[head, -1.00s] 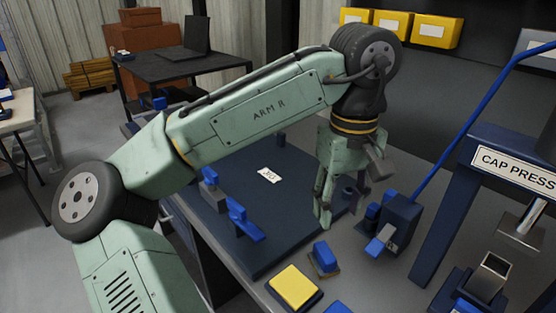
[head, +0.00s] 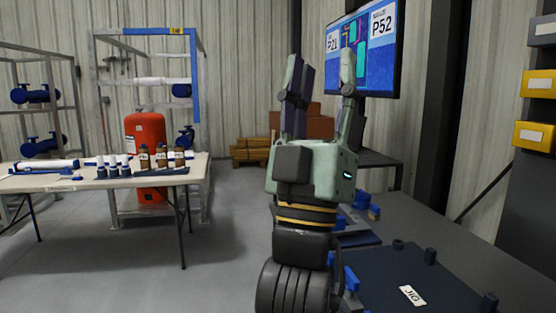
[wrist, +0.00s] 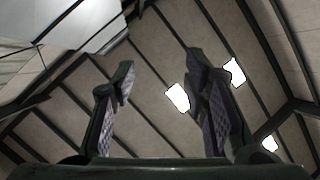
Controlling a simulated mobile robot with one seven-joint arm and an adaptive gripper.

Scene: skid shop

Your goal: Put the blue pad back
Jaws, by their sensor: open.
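My gripper (head: 322,78) points straight up in the middle of the head view. Its two fingers are wide apart with nothing between them. In the wrist view the open fingers (wrist: 160,88) show against the roof, also with nothing between. I cannot make out a blue pad for certain in either current view. Small blue blocks (head: 362,199) stand on the bench to the right of my wrist. Another blue piece (head: 350,279) is partly hidden behind my arm, beside the dark jig board (head: 375,268) with its white "JIG" label.
A pale table (head: 90,180) with bottles and white-topped tubes stands at left. Behind it are a red cylinder (head: 146,140) and a pipe rack (head: 197,75). A screen (head: 362,48) hangs behind my gripper. Yellow bins (head: 535,137) are at right. Open floor lies left of my arm.

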